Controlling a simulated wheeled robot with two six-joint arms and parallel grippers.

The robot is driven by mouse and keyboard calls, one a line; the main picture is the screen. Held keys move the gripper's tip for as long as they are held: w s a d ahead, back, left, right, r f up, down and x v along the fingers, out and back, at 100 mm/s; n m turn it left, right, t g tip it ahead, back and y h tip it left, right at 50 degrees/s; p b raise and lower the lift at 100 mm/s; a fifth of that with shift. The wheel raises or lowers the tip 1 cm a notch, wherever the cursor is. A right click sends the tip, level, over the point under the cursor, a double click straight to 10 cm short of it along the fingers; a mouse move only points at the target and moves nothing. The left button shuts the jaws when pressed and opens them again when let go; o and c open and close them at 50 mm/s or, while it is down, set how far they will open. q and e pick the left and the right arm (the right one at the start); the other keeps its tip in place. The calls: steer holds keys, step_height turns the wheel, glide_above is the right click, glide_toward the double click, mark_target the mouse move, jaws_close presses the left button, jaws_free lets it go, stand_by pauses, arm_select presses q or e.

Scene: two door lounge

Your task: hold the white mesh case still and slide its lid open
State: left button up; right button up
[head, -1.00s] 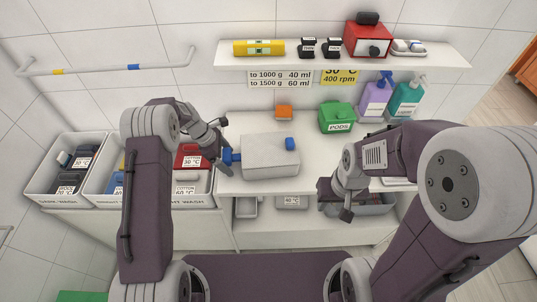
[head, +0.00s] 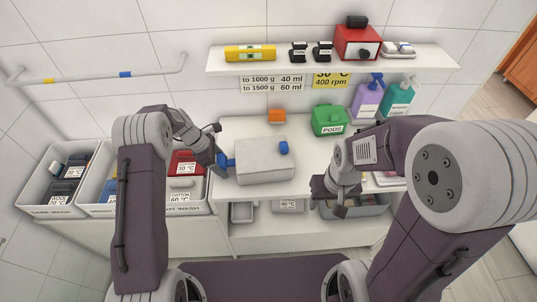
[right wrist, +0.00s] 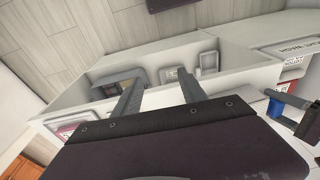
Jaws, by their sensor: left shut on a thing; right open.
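The white case (head: 264,163) is a pale box on the counter in the head view, with a blue knob (head: 284,148) at its right rear top and a blue handle (head: 229,162) on its left side. Its lid looks closed, though the seam is too small to make out. My left gripper (head: 222,161) is shut on the blue handle at the case's left side. My right gripper (head: 328,208) is open and empty, right of the case and near the counter's front edge. Its two fingers also show apart in the right wrist view (right wrist: 163,88).
Laundry bins (head: 98,190) are at left. A wall shelf (head: 330,60) overhangs the counter. A lower shelf (head: 290,228) holds trays.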

steer(key=w+a+r, duration=0.2)
steer(key=w, duration=0.5)
steer(key=w+a+r, duration=0.1)
steer(key=w+r, duration=0.1)
steer(key=w, duration=0.5)
steer(key=n+g, duration=0.1)
glide_toward(284, 145)
step_height(284, 145, down, 10)
steer(key=shift+w+a+r, duration=0.1)
steer(key=shift+w+r, duration=0.05)
steer(key=shift+c, duration=0.3)
jaws_close()
stand_by(0.4)
